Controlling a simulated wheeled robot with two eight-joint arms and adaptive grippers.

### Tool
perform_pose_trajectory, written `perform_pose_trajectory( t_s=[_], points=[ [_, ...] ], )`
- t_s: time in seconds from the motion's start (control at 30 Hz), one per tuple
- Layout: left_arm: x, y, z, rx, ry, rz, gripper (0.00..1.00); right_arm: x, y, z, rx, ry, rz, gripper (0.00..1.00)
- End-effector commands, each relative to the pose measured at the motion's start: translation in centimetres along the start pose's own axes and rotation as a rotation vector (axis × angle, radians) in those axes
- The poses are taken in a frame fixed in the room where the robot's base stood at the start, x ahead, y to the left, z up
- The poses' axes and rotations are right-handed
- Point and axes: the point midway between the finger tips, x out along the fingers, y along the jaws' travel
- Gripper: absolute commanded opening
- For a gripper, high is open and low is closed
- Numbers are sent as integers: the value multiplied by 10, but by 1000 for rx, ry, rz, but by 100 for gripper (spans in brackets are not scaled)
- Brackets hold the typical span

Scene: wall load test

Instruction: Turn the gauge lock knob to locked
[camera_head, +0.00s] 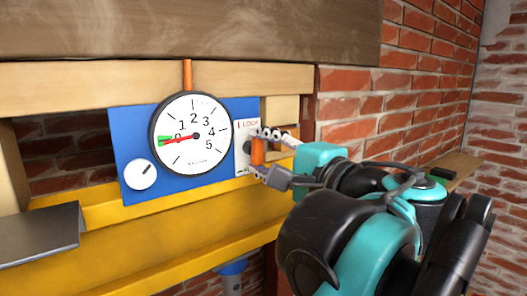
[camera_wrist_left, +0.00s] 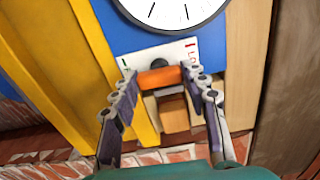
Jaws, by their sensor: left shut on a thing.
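The orange lock knob (camera_head: 257,153) sits on a white plate (camera_head: 243,160) at the right end of the blue panel. The plate has a red mark with "LOCK" lettering at the top and a small green mark at the other end, seen in the wrist view. My left gripper (camera_head: 265,155) is shut on the knob, one finger above and one below it. In the left wrist view the orange knob (camera_wrist_left: 160,78) lies between both fingertips. The round gauge (camera_head: 195,148) is left of the knob; its red needle and green pointer both lie near 0. My right gripper is not in view.
A small white dial (camera_head: 140,174) is at the panel's lower left. A yellow beam (camera_head: 170,235) runs below the panel, and a dark grey plate (camera_head: 40,235) juts out at left. Wood blocks (camera_head: 281,108) sit close to the gripper. Brick wall (camera_head: 345,100) stands at right.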

Motion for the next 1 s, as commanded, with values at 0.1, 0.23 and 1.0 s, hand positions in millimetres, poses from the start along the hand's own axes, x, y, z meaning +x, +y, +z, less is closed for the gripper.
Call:
perform_pose_trajectory(
  t_s=[0.1,0.23,1.0],
  points=[
    [0,0,0,-31,-1,0,16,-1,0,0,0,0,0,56],
    [0,0,0,-50,-1,0,16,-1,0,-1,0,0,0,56],
    [0,0,0,-56,0,1,66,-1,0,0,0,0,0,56]
  ],
)
